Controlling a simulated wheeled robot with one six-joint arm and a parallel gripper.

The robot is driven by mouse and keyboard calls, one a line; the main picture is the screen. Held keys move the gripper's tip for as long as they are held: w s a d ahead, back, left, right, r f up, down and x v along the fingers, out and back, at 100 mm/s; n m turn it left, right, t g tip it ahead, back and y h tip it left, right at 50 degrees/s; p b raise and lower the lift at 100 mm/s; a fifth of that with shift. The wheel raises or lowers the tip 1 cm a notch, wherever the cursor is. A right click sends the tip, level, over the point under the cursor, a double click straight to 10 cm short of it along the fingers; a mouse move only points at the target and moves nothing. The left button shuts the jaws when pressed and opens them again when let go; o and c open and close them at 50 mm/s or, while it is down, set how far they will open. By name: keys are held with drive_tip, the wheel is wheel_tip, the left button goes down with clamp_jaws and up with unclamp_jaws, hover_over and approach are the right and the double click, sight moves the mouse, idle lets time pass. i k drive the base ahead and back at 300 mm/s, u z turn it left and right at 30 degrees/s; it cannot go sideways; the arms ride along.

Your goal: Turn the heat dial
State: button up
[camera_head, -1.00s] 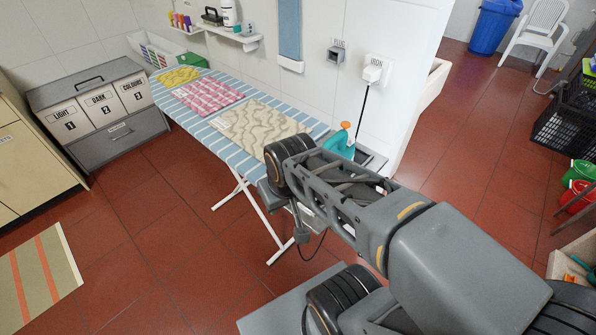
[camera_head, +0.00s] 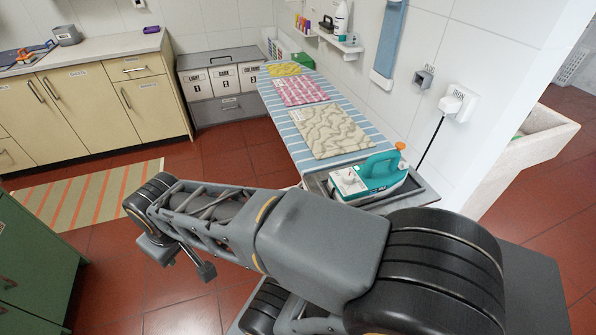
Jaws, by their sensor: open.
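A teal and white iron (camera_head: 372,176) sits on a dark grey tray (camera_head: 425,197) at the near end of the blue-striped ironing board (camera_head: 352,157). It has a teal handle, an orange knob (camera_head: 400,146) at its right end and a pale front part with small marks. I cannot tell which of these details is the heat dial. My arm reaches across the lower middle of the picture, in front of the tray and apart from the iron.
Folded cloths in beige (camera_head: 330,129), pink (camera_head: 301,92) and yellow (camera_head: 284,69) lie along the board. A black cord rises from behind the iron to a white wall plug (camera_head: 452,103). A stone basin (camera_head: 525,145) stands at right. A green cabinet (camera_head: 38,265) stands at lower left.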

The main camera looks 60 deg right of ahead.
sight(348, 178)
drive_tip(key=u, duration=0.55)
drive_tip(key=k, duration=0.95)
drive_tip(key=z, duration=1.2)
